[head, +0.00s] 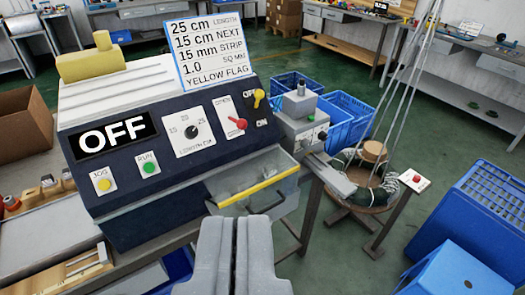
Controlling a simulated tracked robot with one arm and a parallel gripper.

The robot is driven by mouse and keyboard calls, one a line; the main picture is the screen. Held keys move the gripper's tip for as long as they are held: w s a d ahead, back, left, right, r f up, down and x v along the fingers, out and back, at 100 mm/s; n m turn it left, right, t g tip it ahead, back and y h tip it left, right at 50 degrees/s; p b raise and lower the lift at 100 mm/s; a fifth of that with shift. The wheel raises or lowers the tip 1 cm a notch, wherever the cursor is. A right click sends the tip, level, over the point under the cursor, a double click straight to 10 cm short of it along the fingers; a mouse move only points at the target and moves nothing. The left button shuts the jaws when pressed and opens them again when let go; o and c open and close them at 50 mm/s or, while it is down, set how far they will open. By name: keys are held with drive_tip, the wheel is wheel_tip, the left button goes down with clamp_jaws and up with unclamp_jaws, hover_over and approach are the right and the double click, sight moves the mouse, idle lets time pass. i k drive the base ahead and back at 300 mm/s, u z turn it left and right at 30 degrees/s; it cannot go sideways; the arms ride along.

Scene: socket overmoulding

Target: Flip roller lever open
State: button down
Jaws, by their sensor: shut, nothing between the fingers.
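The red lever (239,123) sits on a white plate on the dark front panel of the machine (140,195). Small lettering above it seems to read OPEN. My gripper (239,222) is at the bottom centre, in front of and below the panel. It is shut and empty, apart from the lever, with only a thin dark line between its fingers.
A yellow OFF/ON switch (259,98) points up beside the red lever. A length dial (192,132), green RUN button (149,168) and yellow JOG button (104,185) lie to the left. A clear tray with a yellow edge (252,188) juts out below the panel. Blue crates (347,125) stand behind.

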sight(241, 124)
drive_tip(key=z, duration=0.05)
drive_tip(key=k, duration=0.15)
drive_tip(key=u, duration=0.4)
drive_tip(key=i, duration=1.25)
drive_tip(key=z, duration=0.55)
